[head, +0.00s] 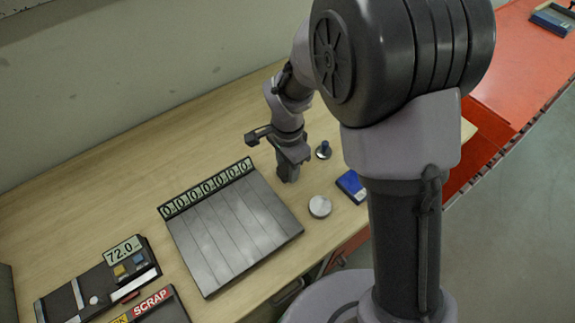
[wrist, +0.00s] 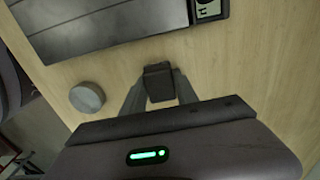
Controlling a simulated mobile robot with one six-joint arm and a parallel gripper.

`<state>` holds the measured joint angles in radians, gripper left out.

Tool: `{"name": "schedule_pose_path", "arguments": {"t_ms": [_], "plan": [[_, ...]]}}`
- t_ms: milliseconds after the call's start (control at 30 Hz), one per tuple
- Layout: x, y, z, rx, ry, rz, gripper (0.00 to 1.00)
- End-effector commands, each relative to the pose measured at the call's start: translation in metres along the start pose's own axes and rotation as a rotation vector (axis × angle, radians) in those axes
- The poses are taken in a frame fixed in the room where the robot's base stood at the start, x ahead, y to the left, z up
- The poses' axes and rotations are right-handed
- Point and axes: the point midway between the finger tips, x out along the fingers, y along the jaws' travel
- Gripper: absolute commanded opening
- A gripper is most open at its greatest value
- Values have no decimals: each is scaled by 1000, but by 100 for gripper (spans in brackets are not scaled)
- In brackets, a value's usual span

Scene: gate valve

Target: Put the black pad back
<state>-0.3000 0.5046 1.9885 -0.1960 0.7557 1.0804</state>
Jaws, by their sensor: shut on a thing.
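My gripper (head: 288,176) points down over the wooden bench, just right of the number-plate end of the grey slatted panel. In the wrist view its two grey fingers (wrist: 158,88) are shut on a small dark block, the black pad (wrist: 158,78). The pad's underside is hidden, and I cannot tell whether it touches the bench. In the head view the pad is too small and dark to tell apart from my fingers.
The grey slatted panel (head: 232,232) carries a row of zeros (head: 207,188). A device reading 72.0 (head: 123,249) and a SCRAP sign (head: 152,301) are at lower left.

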Motion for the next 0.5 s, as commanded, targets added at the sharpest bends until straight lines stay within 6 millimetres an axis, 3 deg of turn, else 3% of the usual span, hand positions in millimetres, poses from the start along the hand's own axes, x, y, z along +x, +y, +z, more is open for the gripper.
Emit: {"name": "schedule_pose_path", "arguments": {"t_ms": [300,333,400,500], "plan": [[3,0,0,0,1,-2,0],[2,0,0,0,1,-2,41],[2,0,0,0,1,-2,55],[1,0,0,0,0,-2,57]]}}
